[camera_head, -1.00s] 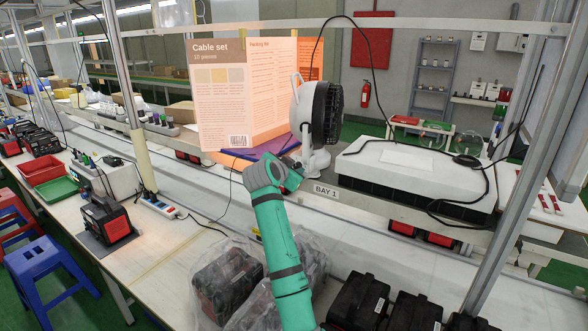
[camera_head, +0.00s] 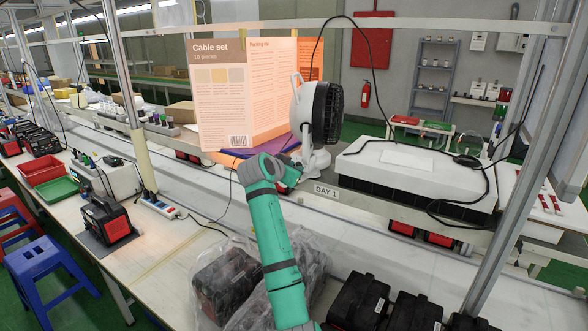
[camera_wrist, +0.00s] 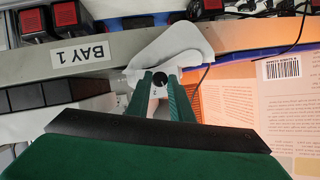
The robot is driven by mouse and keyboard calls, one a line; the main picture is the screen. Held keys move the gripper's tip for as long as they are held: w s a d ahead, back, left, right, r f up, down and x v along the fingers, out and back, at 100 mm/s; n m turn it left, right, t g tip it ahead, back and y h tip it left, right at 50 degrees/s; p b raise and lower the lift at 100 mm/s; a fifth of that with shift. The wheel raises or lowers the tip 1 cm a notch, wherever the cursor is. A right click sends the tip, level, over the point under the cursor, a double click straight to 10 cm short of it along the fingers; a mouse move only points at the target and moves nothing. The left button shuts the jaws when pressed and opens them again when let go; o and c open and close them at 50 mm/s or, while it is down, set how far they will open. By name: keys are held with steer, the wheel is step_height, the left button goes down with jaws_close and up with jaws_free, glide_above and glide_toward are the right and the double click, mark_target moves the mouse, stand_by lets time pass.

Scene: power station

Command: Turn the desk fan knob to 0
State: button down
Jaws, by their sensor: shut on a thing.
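The white desk fan (camera_head: 303,116) with a dark grille stands on the shelf behind the bench, its head turned to the right. Its white base (camera_head: 315,161) is just beyond my gripper (camera_head: 292,172), which my wrist partly hides in the head view. In the wrist view, the fan base (camera_wrist: 172,44) is at the top middle. The small black knob (camera_wrist: 159,80) with a light mark sits on the base between the two green fingertips of my gripper (camera_wrist: 160,84). The fingers are shut on the knob. The scale marks are too small to read.
A tall "Cable set" card (camera_head: 220,97) stands left of the fan, with a purple folder (camera_head: 268,146) at its foot. A "BAY 1" label (camera_head: 325,191) marks the shelf edge. A white box (camera_head: 415,172) with a black cable lies to the right. Bagged black cases are below my arm.

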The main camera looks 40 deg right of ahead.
steer(key=n+g+h, duration=0.1)
steer(key=n+g, duration=0.1)
steer(key=n, duration=0.1)
steer(key=n+g+h, duration=0.1)
steer(key=n, duration=0.1)
steer(key=w+n+g, duration=0.1)
steer(key=n+g, duration=0.1)
steer(key=n, duration=0.1)
steer(key=shift+a+f+n+g+h, duration=0.15)
steer(key=shift+a+n+g+h, duration=0.15)
steer(key=shift+h, duration=0.1)
steer(key=shift+w, duration=0.1)
stand_by(0.5)
steer(key=c, duration=1.8)
jaws_free()
steer(key=shift+c, duration=0.2)
